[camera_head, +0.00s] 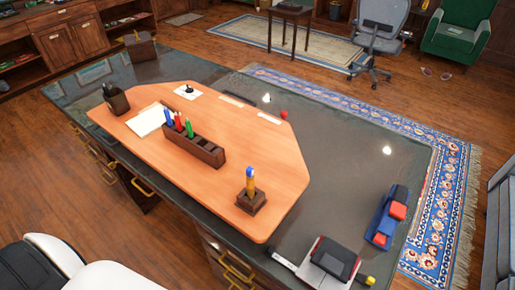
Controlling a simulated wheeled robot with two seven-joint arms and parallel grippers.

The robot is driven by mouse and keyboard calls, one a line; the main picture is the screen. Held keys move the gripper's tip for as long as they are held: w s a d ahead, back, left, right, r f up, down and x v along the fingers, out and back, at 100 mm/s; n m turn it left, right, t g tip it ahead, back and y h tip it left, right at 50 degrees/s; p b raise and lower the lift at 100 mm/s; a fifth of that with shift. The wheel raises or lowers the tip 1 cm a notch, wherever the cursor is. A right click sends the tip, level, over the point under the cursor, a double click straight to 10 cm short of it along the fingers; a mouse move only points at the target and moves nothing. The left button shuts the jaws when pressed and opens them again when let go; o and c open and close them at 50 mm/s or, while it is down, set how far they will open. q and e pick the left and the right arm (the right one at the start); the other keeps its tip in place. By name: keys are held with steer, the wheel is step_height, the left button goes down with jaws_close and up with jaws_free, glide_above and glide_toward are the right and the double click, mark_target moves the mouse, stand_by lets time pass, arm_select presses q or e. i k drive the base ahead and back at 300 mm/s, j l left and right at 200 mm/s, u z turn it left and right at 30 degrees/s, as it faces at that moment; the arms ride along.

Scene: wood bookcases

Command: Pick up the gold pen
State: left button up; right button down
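A gold pen (250,186) with a blue piece at its top stands upright in a small dark wood holder (252,203). I cannot tell whether the blue is part of it or another pen. The holder is near the front right of the orange-brown desk mat (215,172). Neither of my grippers is in view.
A long dark wood organizer (205,150) holds blue, red and green pens to the left. A dark cup (116,99) and white paper (148,120) lie farther left. Dark books (330,260) and a blue-red item (388,217) are on the right. The desk around the holder is clear.

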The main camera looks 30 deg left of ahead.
mark_target(250, 181)
steer(key=u, duration=0.85)
